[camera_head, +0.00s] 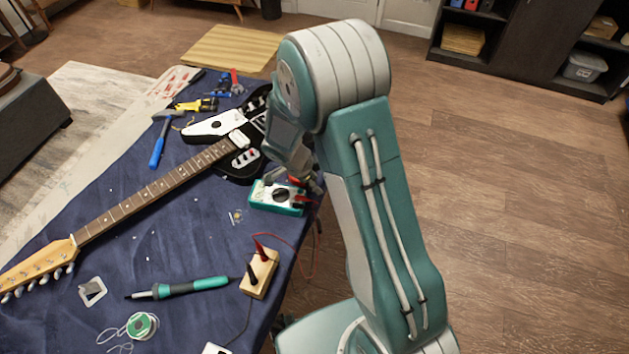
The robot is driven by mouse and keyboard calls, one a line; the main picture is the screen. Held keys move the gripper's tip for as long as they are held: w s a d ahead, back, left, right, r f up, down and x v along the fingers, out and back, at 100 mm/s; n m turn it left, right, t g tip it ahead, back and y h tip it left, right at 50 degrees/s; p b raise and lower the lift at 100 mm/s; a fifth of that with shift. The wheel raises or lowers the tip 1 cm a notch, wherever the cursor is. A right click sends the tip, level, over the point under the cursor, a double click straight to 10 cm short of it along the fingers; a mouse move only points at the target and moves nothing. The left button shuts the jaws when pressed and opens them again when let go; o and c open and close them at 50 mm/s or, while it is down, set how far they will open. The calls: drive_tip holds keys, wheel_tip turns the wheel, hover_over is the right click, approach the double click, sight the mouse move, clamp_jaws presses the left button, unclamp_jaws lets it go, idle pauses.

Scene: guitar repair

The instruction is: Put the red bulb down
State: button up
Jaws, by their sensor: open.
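My gripper (308,180) is at the right edge of the blue-covered table, just above and beside a teal box with a white face and black dial (276,196). It is open, but my arm hides much of it. A small red piece (296,181) shows right beside the fingers, above the box's top right corner. I cannot tell whether it is the red bulb or a part of the box, nor whether it touches the fingers. No other bulb can be made out.
An electric guitar (160,187) lies across the table. A wooden block with red and black plugs (259,272), a teal soldering iron (180,289) and a green spool (141,326) lie nearer. A blue-handled hammer (159,142) lies behind the guitar's neck. Floor right of the table is clear.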

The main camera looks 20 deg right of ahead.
drive_tip(key=v, duration=1.2)
drive_tip(key=s+d+r+n+t+y, duration=0.1)
drive_tip(key=s+d+r+n, duration=0.1)
drive_tip(key=s+r+n, duration=0.3)
drive_tip(key=s+d+r+n+t+y, duration=0.1)
drive_tip(key=s+d+r+n, duration=0.15)
drive_tip(key=r, duration=0.55)
drive_tip(key=s+r+n+t+y, duration=0.1)
drive_tip(key=s+r+n, duration=0.2)
drive_tip(key=s+n, duration=0.2)
drive_tip(key=s+r+n+t+y, duration=0.1)
drive_tip(key=s+r+n+t, duration=0.1)
drive_tip(key=s+n, duration=0.3)
drive_tip(key=s+r, duration=0.1)
drive_tip(key=s, duration=0.2)
drive_tip(key=shift+s+n+t+y, duration=0.2)
drive_tip(key=shift+n+t+y, duration=0.1)
drive_tip(key=shift+n, duration=0.05)
drive_tip(key=shift+d+r, duration=0.1)
